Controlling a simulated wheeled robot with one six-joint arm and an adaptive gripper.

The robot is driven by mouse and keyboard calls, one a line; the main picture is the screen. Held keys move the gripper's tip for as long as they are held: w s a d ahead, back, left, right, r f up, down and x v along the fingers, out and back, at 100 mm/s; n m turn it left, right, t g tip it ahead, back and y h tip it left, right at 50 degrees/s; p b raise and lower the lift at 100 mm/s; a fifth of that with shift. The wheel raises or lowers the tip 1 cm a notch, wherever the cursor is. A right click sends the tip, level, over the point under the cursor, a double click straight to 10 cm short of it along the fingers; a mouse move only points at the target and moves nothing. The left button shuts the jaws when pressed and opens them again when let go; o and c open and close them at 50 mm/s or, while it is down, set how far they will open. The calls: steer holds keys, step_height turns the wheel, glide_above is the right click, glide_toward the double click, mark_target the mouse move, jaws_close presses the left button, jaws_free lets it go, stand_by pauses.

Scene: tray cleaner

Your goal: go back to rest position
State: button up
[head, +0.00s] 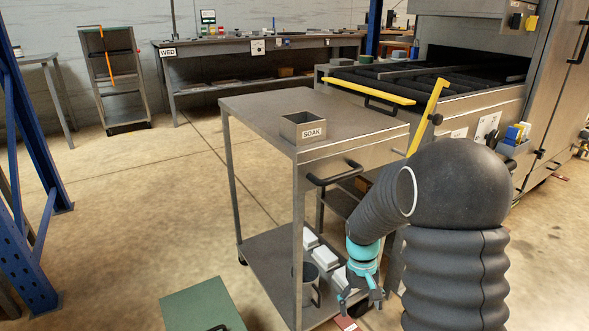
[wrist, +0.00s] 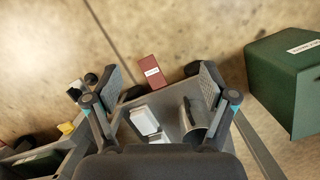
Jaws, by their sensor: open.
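My gripper (head: 362,298) hangs low at the front right of the grey cart (head: 255,107), near the level of its lower shelf. In the wrist view my gripper (wrist: 152,90) has its two fingers spread wide, with nothing between them. Below it in that view are the cart's lower shelf, white blocks (wrist: 145,120) and a grey metal mug (wrist: 193,118). My dark sleeved arm covers part of the cart's right side in the head view.
A grey bin marked SOAK (head: 303,130) stands on the cart top. A green box (head: 202,308) is on the floor at the front left. The large machine (head: 470,105) with a yellow bar (head: 367,90) stands at the right. Open floor lies left of the cart.

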steer(key=s+r+t+p, duration=0.1)
steer(key=s+r+t, duration=0.3)
steer(key=s+r, duration=0.6)
steer(key=s+a+r+m+t+p, duration=0.1)
steer(key=s+r+t, duration=0.3)
steer(key=s+r, duration=0.5)
step_height(320, 180, up, 7)
steer(key=shift+s+r+m+y+p, duration=0.2)
steer(key=shift+s+m+y+p, duration=0.1)
steer(key=shift+s+p, duration=0.15)
